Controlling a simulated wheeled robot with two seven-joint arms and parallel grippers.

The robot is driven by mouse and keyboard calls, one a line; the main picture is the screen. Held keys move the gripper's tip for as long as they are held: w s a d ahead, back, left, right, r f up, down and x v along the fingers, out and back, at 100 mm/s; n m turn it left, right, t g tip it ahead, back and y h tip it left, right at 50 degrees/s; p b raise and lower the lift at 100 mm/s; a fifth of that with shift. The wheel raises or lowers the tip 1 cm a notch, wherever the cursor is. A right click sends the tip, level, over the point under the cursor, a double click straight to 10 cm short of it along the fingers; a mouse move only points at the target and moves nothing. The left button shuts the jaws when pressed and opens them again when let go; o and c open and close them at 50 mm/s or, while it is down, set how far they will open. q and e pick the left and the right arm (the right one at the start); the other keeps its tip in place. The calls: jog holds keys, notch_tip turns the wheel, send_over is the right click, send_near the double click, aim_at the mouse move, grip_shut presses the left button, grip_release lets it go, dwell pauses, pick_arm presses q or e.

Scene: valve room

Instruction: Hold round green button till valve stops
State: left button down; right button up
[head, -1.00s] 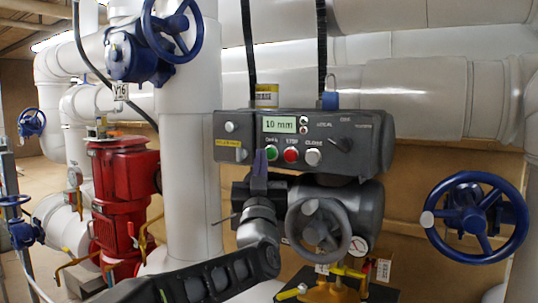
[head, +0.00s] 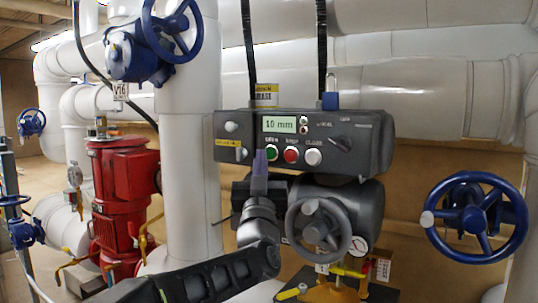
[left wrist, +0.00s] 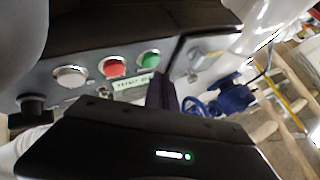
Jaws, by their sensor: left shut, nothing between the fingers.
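The round green button (head: 271,153) sits at the left of the button row on the dark grey valve control box (head: 215,130). It also shows in the left wrist view (left wrist: 149,58). A red button (head: 291,155) and a white button (head: 313,157) are to its right in the head view. My left gripper (head: 260,156) is shut and empty, pointing up with its tips just left of and below the green button. The button's face is visible, and I cannot tell whether the tips touch it. The display (head: 285,124) reads 10 mm. My right gripper is out of view.
A grey handwheel (head: 319,226) stands below the box, right of my left gripper. A black knob (head: 341,144) is on the box's right. A blue handwheel (head: 475,217) is at the right. A red motor housing (head: 125,185) and white pipes (head: 190,190) stand at the left.

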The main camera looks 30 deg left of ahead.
pick_arm(q)
jog(key=shift+w, duration=0.1)
dwell(0.6)
jog(key=shift+w, duration=0.35)
